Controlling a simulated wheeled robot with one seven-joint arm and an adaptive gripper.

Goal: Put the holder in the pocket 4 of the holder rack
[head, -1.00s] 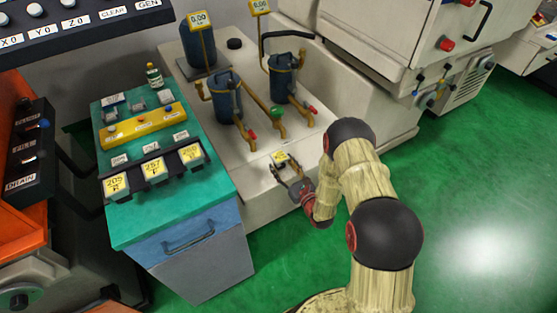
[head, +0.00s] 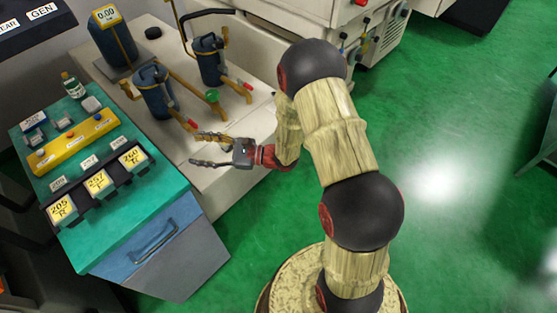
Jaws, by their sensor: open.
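The black rack (head: 76,195) lies along the front of the teal cart top and holds several holders with yellow cards; 205, 257 and 260 can be read. I cannot make out pocket numbers. My gripper (head: 200,150) is over the near part of the pale tank top, right of the cart, its fingers spread and pointing left. A small yellow patch shows by the upper finger; I cannot tell whether it is the loose holder or part of the finger. Nothing is clearly held.
Green floor is open at right.

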